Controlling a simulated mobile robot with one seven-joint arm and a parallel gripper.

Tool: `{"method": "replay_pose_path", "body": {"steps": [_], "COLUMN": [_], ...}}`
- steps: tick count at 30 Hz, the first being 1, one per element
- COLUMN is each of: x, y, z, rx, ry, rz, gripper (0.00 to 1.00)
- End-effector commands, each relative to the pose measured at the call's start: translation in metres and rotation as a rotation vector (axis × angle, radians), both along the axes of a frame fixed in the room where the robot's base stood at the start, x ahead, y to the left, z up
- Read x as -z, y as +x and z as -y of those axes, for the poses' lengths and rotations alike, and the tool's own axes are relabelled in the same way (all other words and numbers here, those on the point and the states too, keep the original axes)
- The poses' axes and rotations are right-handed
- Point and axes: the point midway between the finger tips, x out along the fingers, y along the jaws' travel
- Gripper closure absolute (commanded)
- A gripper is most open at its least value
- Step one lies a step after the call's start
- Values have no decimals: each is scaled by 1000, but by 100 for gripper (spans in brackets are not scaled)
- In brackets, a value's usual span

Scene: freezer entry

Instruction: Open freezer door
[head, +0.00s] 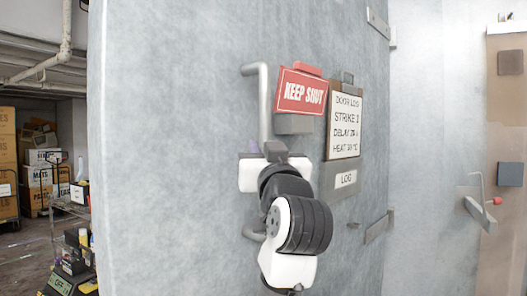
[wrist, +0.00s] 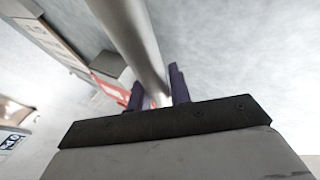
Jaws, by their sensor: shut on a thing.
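The freezer door (head: 170,130) is a large pale grey panel filling the middle of the head view. A vertical metal bar handle (head: 263,95) stands out from it. My gripper (head: 262,152) is at the lower half of the handle, its body hiding part of the bar. In the wrist view the dark purple fingers of my gripper (wrist: 157,85) are on either side of the round handle bar (wrist: 128,30), shut on it. A room shows past the door's left edge; I cannot tell how far the door stands from its frame.
A red "KEEP SHUT" sign (head: 302,92) and a door log board (head: 345,125) sit right of the handle. Metal hinge straps (head: 377,228) are at the door's right side. Boxes (head: 42,157) and a cart (head: 72,215) stand at the far left.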

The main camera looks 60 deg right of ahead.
Motion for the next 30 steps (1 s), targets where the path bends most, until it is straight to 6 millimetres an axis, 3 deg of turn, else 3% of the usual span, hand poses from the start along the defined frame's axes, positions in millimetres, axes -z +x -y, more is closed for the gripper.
{"method": "replay_pose_path", "body": {"steps": [20,21,24,26,30], "x": [-1,-1,-1,-1,0], "y": [1,2,1,1,1], "z": [-1,-1,-1,0,0], "rx": [-3,-3,-3,-3,-1], "ry": [-5,-5,-3,-3,-2], "rz": [-2,-2,-2,-2,-1], "gripper": [100,78,65,59,59]}}
